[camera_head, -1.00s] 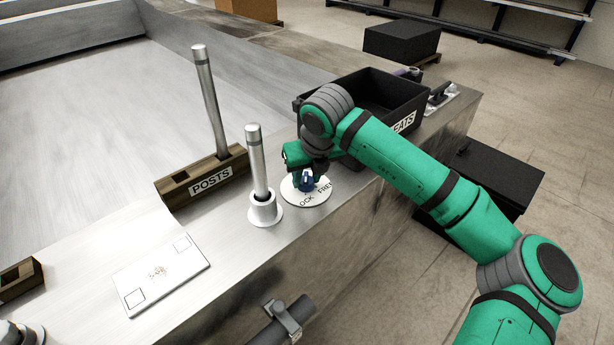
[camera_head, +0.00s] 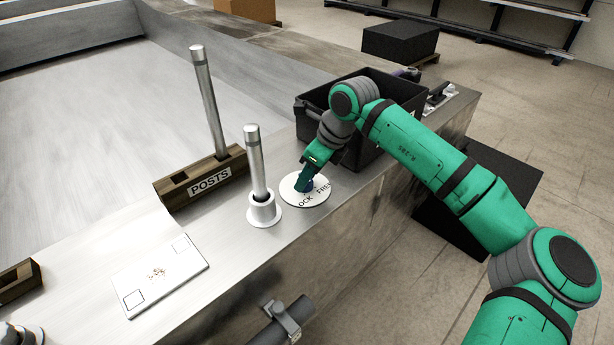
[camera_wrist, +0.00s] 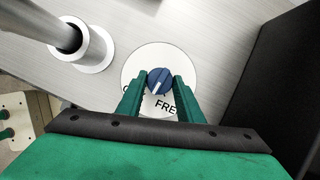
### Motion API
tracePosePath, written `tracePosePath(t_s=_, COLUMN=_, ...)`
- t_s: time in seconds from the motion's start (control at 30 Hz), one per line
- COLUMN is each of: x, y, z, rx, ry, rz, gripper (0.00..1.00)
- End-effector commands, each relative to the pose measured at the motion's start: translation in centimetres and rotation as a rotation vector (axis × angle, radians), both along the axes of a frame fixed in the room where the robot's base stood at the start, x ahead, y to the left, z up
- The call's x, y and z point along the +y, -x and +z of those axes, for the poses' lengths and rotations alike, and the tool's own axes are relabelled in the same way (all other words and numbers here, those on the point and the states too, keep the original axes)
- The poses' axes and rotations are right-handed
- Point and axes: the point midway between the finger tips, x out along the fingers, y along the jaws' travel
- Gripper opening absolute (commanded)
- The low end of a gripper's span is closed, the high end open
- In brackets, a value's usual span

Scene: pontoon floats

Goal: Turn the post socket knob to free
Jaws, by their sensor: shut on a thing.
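The post socket knob (camera_wrist: 160,80) is blue with a pale pointer line, on a round white dial plate (camera_head: 318,197) printed with LOCK and FREE. In the wrist view its line points down and slightly left, between the partly hidden lock word and FREE. My gripper (camera_wrist: 158,84) is shut on the knob, one green finger on each side. In the head view my gripper (camera_head: 306,184) comes down on the dial and hides most of the knob. Left of the dial, a metal post (camera_head: 256,163) stands in a white socket (camera_head: 264,210); it also shows in the wrist view (camera_wrist: 52,28).
A black bin (camera_head: 360,165) stands close behind my gripper. A wooden POSTS rack (camera_head: 222,176) holding another post is to the left. A white card (camera_head: 160,275) lies on the metal deck, which is clear between these things.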

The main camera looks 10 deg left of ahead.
Motion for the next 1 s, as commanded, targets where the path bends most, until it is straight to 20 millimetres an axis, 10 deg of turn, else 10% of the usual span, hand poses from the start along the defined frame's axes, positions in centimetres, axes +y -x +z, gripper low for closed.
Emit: tracePosePath(t_s=1.0, x=0.18, y=-0.66, z=0.00, rx=0.000, ry=0.003, rz=0.825, gripper=0.11)
